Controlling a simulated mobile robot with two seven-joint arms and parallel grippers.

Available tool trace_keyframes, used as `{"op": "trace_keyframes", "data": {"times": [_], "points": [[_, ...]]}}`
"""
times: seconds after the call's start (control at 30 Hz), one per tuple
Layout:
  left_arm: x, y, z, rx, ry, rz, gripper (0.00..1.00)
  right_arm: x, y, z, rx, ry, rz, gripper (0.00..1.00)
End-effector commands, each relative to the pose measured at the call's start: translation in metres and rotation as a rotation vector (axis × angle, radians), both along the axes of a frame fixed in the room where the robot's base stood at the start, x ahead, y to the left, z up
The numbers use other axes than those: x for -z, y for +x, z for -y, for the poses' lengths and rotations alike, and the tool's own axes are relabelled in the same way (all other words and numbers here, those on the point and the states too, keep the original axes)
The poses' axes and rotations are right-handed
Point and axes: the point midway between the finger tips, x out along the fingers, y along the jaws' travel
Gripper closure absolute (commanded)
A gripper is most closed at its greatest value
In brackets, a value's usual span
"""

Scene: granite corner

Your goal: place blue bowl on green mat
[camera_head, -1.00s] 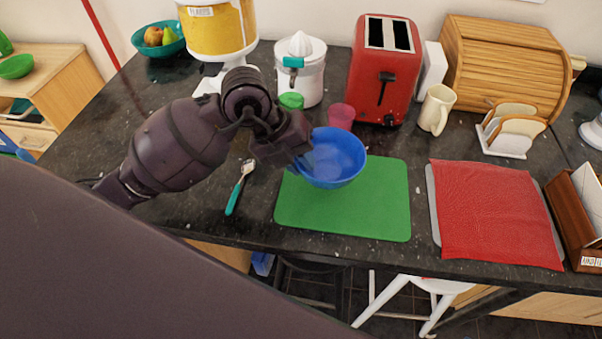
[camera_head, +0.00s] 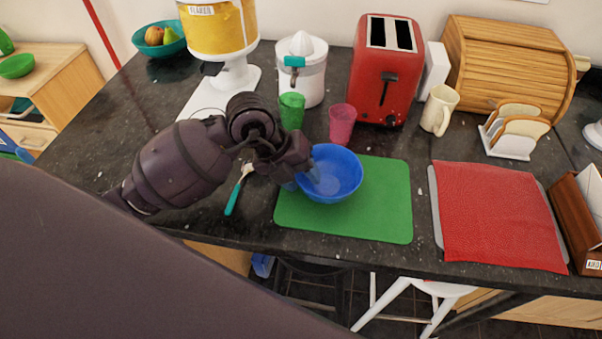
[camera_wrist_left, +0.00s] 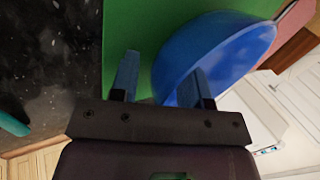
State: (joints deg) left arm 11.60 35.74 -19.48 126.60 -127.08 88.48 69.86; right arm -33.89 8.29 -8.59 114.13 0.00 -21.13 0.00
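The blue bowl (camera_head: 340,170) stands upright over the upper middle of the green mat (camera_head: 385,215) and appears to rest on it. My left gripper (camera_head: 301,179) is at the bowl's left side. Its fingers straddle the rim, one inside and one outside. In the left wrist view the bowl (camera_wrist_left: 235,50) lies to the right, and the fingers of the gripper (camera_wrist_left: 160,80) stand wide apart with gaps around the bowl's wall. The mat (camera_wrist_left: 140,25) shows behind them. The bowl's underside is hidden. My right gripper is not in view.
A teal-handled spoon (camera_head: 236,195) lies left of the mat. A green cup (camera_head: 291,110) and pink cup (camera_head: 342,124) stand behind the bowl, near the red toaster (camera_head: 385,75). A red cloth (camera_head: 495,215) on a tray lies right of the mat. The mat's front and right are clear.

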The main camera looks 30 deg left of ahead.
Motion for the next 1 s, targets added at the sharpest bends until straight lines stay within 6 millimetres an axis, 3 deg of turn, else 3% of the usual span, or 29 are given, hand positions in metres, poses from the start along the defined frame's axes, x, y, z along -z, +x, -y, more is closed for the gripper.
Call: {"op": "trace_keyframes", "data": {"times": [0.37, 0.8, 1.0], "points": [[-0.011, -0.001, -0.004, 0.0, 0.001, 0.002, 0.58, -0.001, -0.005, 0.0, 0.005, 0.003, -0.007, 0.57], [-0.081, -0.016, -0.04, 0.001, 0.003, 0.004, 0.58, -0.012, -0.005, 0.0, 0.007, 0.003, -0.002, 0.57], [-0.101, -0.021, -0.05, 0.001, 0.001, 0.002, 0.58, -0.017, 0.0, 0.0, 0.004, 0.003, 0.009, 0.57]]}}
